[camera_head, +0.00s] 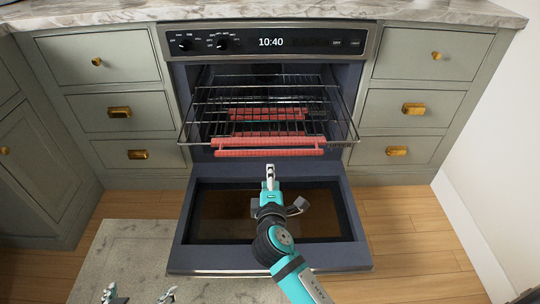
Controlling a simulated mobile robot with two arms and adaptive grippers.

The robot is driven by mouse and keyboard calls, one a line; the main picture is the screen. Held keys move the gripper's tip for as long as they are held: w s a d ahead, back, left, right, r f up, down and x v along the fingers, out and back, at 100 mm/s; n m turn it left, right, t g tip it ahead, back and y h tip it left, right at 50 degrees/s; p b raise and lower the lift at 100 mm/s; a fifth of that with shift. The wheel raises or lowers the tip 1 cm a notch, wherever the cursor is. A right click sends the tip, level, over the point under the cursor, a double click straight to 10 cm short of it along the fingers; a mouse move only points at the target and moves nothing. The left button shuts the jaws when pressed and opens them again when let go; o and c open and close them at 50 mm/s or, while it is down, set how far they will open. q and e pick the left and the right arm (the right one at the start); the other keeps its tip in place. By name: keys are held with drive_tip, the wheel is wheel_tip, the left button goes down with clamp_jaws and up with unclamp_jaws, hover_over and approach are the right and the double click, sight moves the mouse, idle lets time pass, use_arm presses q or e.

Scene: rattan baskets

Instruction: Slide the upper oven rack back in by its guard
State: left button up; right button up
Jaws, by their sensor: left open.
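The upper oven rack (205,142) is a dark wire rack pulled out over the open oven door. Its red guard (268,147) runs along the middle of its front edge. My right gripper (270,172) is in front of the oven, just below the guard in the picture and above the door. It shows nearly edge-on, so its opening and any contact with the guard cannot be told. My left gripper (139,294) is low at the left, cut by the bottom edge. Its two fingers are wide apart and empty, over the rug and far from the rack.
The oven door (190,225) lies folded down in front of the oven. Another red guard (268,114) shows through the wires, farther in. Drawer fronts (112,112) flank the oven. A pale rug (120,250) lies on the wooden floor; a white wall stands at the right.

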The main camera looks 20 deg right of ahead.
sight(270, 155)
drive_tip(key=b+x, duration=0.1)
drive_tip(key=x, duration=0.6)
drive_tip(key=shift+w+d+f+b, duration=0.1)
drive_tip(key=shift+w+f+b, duration=0.1)
drive_tip(key=shift+f+b, duration=0.1)
drive_tip(key=b+x, duration=0.1)
drive_tip(key=x, duration=0.4)
drive_tip(key=shift+w, duration=0.2)
use_arm(q)
drive_tip(key=w+d+r+t+h, duration=0.1)
drive_tip(key=w+d+r+t, duration=0.1)
drive_tip(key=r, duration=0.4)
drive_tip(key=w+d+r+t+h, duration=0.1)
drive_tip(key=w+r+t, duration=0.3)
drive_tip(key=r+t, duration=0.3)
drive_tip(key=shift+d+r+h+b, duration=0.2)
drive_tip(key=shift+d+h+b, duration=0.1)
drive_tip(key=shift+d+h, duration=0.1)
use_arm(e)
drive_tip(key=shift+w+d, duration=0.15)
drive_tip(key=shift+w, duration=0.15)
use_arm(q)
drive_tip(key=shift+w, duration=0.1)
use_arm(e)
clamp_jaws()
